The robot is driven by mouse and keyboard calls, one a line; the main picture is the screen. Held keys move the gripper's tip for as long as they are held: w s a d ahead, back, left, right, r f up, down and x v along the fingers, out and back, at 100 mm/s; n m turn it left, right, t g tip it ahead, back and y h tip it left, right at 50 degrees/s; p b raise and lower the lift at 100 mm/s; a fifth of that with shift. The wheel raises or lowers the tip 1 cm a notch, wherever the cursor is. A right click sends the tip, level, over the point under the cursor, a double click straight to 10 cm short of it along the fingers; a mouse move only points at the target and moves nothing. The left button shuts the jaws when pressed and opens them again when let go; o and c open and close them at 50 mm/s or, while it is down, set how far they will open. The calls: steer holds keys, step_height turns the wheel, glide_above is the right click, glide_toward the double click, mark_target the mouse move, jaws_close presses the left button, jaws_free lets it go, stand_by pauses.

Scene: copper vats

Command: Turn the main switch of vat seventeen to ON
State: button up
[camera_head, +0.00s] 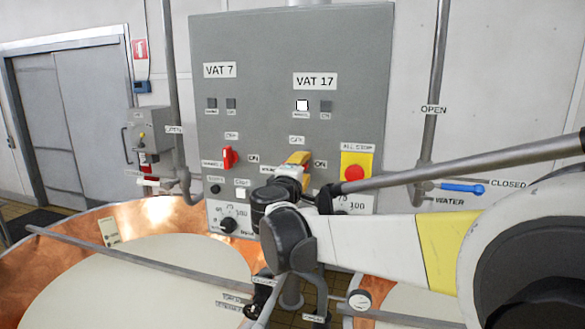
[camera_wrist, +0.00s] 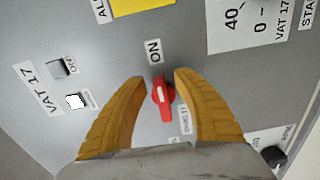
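The red switch of vat seventeen (camera_wrist: 166,108) sits on the grey panel, below the ON label (camera_wrist: 155,51) in the wrist view. Its handle lies roughly along the line toward that label, with a pale mark on it; I cannot tell which end is the pointer. My gripper (camera_wrist: 159,77) is open, its two yellow fingers on either side of the handle, with a visible gap on each side. In the head view my gripper (camera_head: 300,160) hides this switch. The VAT 17 sign (camera_head: 315,82) is above, with a white lit lamp (camera_head: 302,105) and a dark lamp (camera_head: 326,106) labelled ON.
The similar red vat 7 switch (camera_head: 229,157) is to the left. A red all-stop button (camera_head: 355,172) on a yellow plate is close on the right. A pipe (camera_head: 430,110) with a blue valve handle (camera_head: 462,188) stands farther right. Copper vats (camera_head: 160,215) lie below.

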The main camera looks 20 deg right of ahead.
steer(key=v, duration=1.1)
steer(key=shift+s+a, duration=0.25)
steer(key=shift+s, duration=0.05)
steer(key=s+d+f+m+g+y+b, duration=0.15)
steer(key=s+f+b, duration=0.3)
steer(key=f, duration=0.45)
steer(key=s+d+f+m+g+y+b, duration=0.1)
steer(key=s+d+f+m+g+b, duration=0.25)
steer(key=f, duration=0.55)
steer(key=s+d+f+m+g+y+b, duration=0.1)
steer(key=s+f+b, duration=0.45)
steer(key=f, duration=0.35)
steer(key=s+a+f+m+y+b, duration=0.1)
steer(key=s+a+f+y+b, duration=0.1)
steer(key=s+f+b, duration=0.2)
steer(key=s+a+f+m+g+y+b, duration=0.1)
steer(key=s+f+b, duration=0.3)
steer(key=f, duration=0.6)
steer(key=s+a+f+m+y+b, duration=0.3)
steer(key=s+a+f+b, duration=0.1)
steer(key=f, duration=0.3)
steer(key=shift+f+g, duration=0.2)
steer(key=shift+g, duration=0.2)
steer(key=shift+w+y, duration=0.1)
steer(key=shift+y, duration=0.15)
